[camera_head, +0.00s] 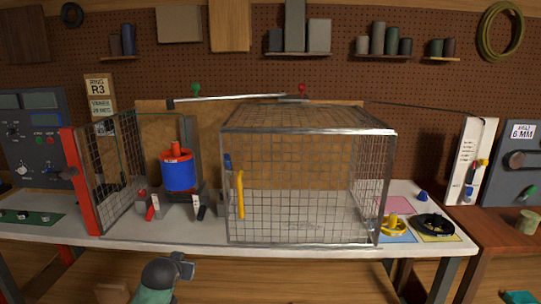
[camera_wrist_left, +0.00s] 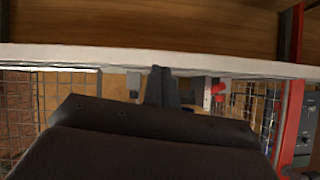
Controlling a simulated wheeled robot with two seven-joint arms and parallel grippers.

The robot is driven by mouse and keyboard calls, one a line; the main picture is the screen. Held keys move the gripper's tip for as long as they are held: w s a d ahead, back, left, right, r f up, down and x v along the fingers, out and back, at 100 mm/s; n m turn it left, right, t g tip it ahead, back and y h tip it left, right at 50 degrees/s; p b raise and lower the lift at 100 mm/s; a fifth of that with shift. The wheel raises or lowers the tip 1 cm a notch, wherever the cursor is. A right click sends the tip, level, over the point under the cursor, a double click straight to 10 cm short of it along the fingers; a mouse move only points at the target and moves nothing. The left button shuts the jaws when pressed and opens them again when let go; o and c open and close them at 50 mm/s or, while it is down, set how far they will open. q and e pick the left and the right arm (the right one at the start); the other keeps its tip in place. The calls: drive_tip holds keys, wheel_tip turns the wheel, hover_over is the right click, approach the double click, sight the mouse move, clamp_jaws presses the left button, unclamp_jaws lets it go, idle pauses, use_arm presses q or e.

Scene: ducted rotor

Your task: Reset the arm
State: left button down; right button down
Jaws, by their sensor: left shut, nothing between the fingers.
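My left gripper (camera_head: 186,266) is low in front of the white bench's front edge, below the gap between the red-framed mesh door and the cage. It is shut and empty. In the left wrist view its closed fingers (camera_wrist_left: 160,86) point toward the bench edge, and the scene appears upside down. The dark wrist body fills the lower part of that view. My right gripper is not in either view.
The bench (camera_head: 185,239) carries a wire cage (camera_head: 305,180) with a yellow handle, a red-framed mesh door (camera_head: 84,180) standing open, and a blue-and-red cylinder (camera_head: 178,172). A yellow part (camera_head: 393,226) and black dish (camera_head: 433,224) sit right.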

use_arm(q)
drive_tip(key=s+d+f+g, duration=0.3)
drive_tip(key=s+f, duration=0.6)
drive_tip(key=s, duration=0.6)
drive_tip(key=s+d+f+g+h, duration=0.1)
drive_tip(key=s+d+f+g, duration=0.2)
drive_tip(key=s+f, duration=0.7)
drive_tip(key=s+d+f+g, duration=0.3)
drive_tip(key=s+f, duration=0.6)
drive_tip(key=s, duration=1.2)
drive_tip(key=d, duration=0.2)
drive_tip(key=shift+d+f+g+h, duration=0.15)
drive_tip(key=shift+d+g+h, duration=0.15)
drive_tip(key=shift+g, duration=0.1)
